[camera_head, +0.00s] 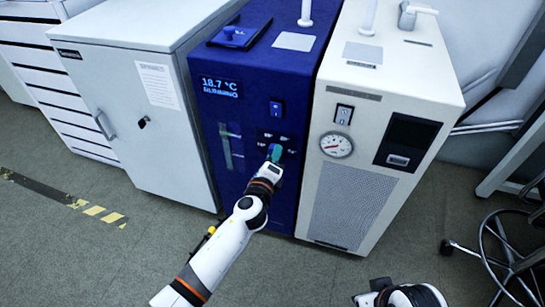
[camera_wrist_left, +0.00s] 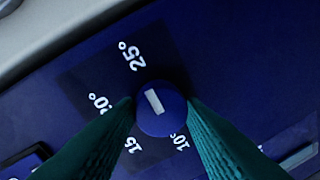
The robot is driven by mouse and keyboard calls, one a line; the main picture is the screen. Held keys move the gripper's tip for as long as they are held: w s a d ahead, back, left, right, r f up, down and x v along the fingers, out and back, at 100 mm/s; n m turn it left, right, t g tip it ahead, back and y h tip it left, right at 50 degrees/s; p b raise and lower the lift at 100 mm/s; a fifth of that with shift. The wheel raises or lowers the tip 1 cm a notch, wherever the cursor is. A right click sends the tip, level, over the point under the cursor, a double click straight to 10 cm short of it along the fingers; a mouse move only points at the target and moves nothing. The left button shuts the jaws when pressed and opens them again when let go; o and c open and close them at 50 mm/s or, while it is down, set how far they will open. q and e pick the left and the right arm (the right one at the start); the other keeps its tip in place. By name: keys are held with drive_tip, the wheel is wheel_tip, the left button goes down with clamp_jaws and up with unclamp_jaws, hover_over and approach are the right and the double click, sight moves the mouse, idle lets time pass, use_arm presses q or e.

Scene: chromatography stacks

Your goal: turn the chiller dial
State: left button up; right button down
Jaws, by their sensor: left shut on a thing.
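The chiller (camera_head: 240,75) is the dark blue cabinet in the middle of the head view. Its display (camera_head: 220,87) reads 18.7 °C and RUNNING. In the left wrist view the round blue dial (camera_wrist_left: 160,118) has a white mark that slants up and left, roughly toward the 25° label. Labels for 10, 15, 20 and 25 surround it. My left gripper (camera_head: 274,153) is shut on the dial, with teal fingers on either side, as the left wrist view (camera_wrist_left: 161,107) shows. The gripper hides the dial in the head view.
A white cabinet (camera_head: 140,110) stands left of the chiller. A cream unit (camera_head: 345,200) with a round gauge (camera_head: 336,145) stands close on its right. A wheeled stool (camera_head: 505,260) is at the right; the floor in front is clear.

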use_arm(q)
drive_tip(key=shift+f, duration=0.1)
idle(0.3)
drive_tip(key=o, duration=1)
drive_tip(key=shift+s, duration=0.1)
drive_tip(key=p+v, duration=0.2)
drive_tip(key=v, duration=1)
use_arm(e)
drive_tip(key=shift+w+f, duration=0.45)
drive_tip(key=shift+f, duration=0.15)
